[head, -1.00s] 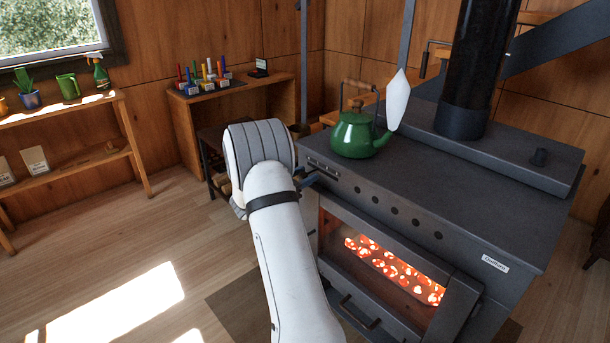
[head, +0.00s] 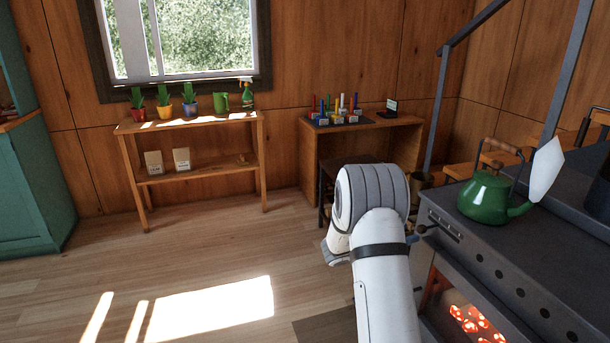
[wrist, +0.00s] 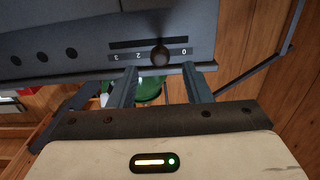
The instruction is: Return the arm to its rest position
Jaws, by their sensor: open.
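My white arm (head: 384,290) reaches forward in the head view, its grey-ribbed joint in front of the stove's left corner. My gripper (wrist: 162,76) shows in the wrist view with its two dark fingers apart and nothing held between them. The fingers point at the stove's front panel, where a dark round knob (wrist: 160,56) sits on a slider scale with upside-down numbers. I cannot tell whether the fingers touch the panel. In the head view the gripper is mostly hidden behind my arm.
The dark stove (head: 520,262) with glowing coals stands close at right, a green kettle (head: 487,198) on top. A wooden shelf (head: 200,177) with potted plants and a desk (head: 362,135) line the back wall. The floor at left is clear.

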